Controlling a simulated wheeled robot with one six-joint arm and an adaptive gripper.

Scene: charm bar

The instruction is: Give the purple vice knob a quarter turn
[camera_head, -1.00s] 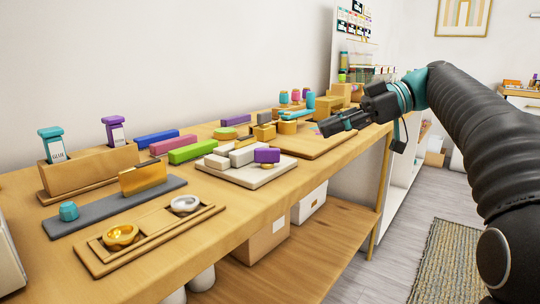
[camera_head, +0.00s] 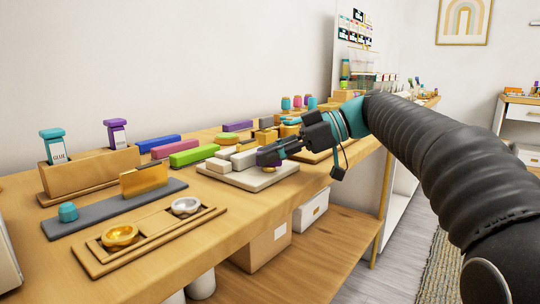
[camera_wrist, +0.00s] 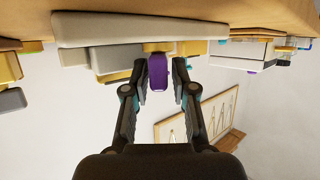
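The purple vice knob (camera_wrist: 157,73) is a rounded block at the front of a small vice. The vice has pale grey blocks (camera_head: 219,165) on a white base plate (camera_head: 243,182) at the bench's front edge. My gripper (camera_head: 268,157) is at the knob. In the wrist view its two dark fingers stand on either side of the knob, with a thin gap visible, so it looks open around the knob and not closed on it. In the head view the fingers hide much of the knob.
To the left are a green bar (camera_head: 194,156), a gold card in a grey stand (camera_head: 82,216), a wooden tray with gold and silver cups (camera_head: 152,238) and a wooden block holding glue bottles (camera_head: 92,171). Coloured pegs and wooden blocks stand behind my gripper. The floor at right is free.

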